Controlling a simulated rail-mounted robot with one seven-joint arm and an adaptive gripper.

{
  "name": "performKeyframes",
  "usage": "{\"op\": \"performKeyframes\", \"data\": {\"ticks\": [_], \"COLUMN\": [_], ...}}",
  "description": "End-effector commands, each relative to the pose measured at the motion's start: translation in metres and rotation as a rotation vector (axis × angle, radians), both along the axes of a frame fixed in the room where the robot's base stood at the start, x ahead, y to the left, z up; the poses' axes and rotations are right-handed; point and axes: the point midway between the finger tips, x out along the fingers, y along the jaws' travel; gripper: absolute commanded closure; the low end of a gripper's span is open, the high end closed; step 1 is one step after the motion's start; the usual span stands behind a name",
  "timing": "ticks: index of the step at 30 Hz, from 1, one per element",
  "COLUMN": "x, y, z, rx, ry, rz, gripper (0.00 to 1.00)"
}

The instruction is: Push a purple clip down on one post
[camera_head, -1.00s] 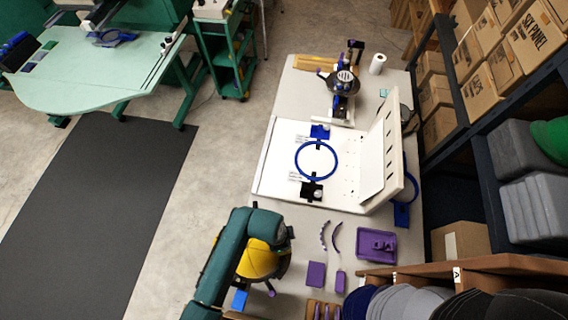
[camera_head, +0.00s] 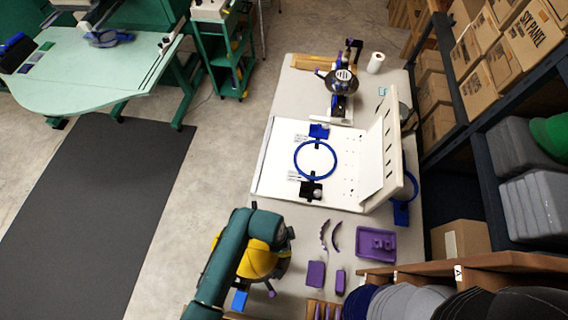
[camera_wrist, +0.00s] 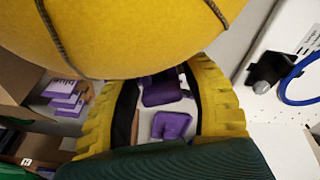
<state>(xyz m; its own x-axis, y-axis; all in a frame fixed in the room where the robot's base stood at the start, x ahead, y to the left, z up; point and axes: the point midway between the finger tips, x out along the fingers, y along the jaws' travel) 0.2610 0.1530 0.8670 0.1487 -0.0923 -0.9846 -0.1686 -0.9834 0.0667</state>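My gripper (camera_wrist: 158,100) shows in the wrist view as two yellow fingers with black pads, spread apart. The gap between them shows no held clip. Beyond the gap lie a dark purple piece (camera_wrist: 162,90) and a lighter purple piece (camera_wrist: 171,125), apart from the pads as far as I can tell. In the head view, several purple parts lie on the table: two curved strips (camera_head: 330,236), a larger block (camera_head: 315,274), a smaller block (camera_head: 340,281) and a purple tray (camera_head: 361,236) with parts in it. I cannot tell which is the clip; the post is not clear.
A white board (camera_head: 270,185) carries a blue hoop (camera_head: 297,160) and black and blue fixtures. A tilted white panel (camera_head: 384,150) stands at its right. A wooden rack (camera_head: 312,305) is at the near edge. Shelves with boxes (camera_head: 497,80) and caps (camera_head: 410,300) border the right.

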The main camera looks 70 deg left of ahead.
Motion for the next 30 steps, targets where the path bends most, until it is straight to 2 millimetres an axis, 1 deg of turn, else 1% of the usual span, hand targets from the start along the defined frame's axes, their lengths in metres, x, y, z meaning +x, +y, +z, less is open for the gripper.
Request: {"op": "performKeyframes", "data": {"ticks": [1, 2, 10, 13, 14, 17, 21, 24, 27, 30], "x": [0.000, 0.000, 0.000, -0.001, -0.001, -0.004, -0.010, -0.013, -0.016, -0.018], "y": [0.000, 0.000, 0.000, 0.001, 0.002, 0.004, 0.007, 0.009, 0.011, 0.011], "z": [0.000, 0.000, 0.000, 0.007, 0.011, 0.031, 0.068, 0.090, 0.107, 0.116], "rx": [0.000, 0.000, 0.000, 0.002, 0.002, 0.004, 0.003, 0.003, 0.002, 0.000], "ry": [0.000, 0.000, 0.000, -0.001, -0.002, -0.003, -0.002, -0.002, -0.001, 0.000], "rz": [0.000, 0.000, 0.000, 0.000, 0.000, 0.001, 0.002, 0.002, 0.001, 0.000], "gripper": [0.40, 0.36, 0.36, 0.36, 0.36, 0.36, 0.36, 0.36, 0.36, 0.36]}}
